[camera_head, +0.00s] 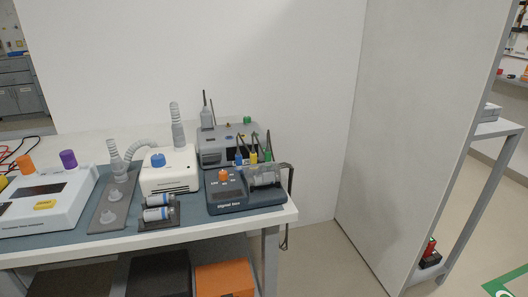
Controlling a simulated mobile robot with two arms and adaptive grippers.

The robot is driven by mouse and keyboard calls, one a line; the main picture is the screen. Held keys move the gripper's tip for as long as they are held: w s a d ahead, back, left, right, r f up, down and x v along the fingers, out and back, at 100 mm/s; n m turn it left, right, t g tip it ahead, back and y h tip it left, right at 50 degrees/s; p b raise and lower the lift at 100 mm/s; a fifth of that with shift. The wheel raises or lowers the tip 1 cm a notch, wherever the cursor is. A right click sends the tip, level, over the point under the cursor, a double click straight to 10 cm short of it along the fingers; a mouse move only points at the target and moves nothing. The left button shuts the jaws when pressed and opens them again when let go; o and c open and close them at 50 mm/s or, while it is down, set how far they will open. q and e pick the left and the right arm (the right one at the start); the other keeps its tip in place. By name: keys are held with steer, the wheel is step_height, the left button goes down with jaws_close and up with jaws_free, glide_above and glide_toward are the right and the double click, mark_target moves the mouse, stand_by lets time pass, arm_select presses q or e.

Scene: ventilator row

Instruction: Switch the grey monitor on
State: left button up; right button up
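A grey box-shaped device (215,158) stands at the back right of the bench, against the white wall. It has a green knob (247,120) on top, a dark front panel and a dark upright rod. It fits the name grey monitor, but I cannot read a label on it. In front of it is a dark blue-grey device (240,203) with an orange knob (223,174), a clear cylinder and blue, yellow and green plugs. This device partly hides the grey one's front. Whether either is on cannot be told. Neither of my grippers is in view.
A white unit (168,178) with a blue knob and hose stands left of the grey device. Two cylinders (158,213) lie in front of it. A white console (45,212) is at far left. Boxes sit below the bench (285,214). A partition (400,130) stands right, with clear floor between.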

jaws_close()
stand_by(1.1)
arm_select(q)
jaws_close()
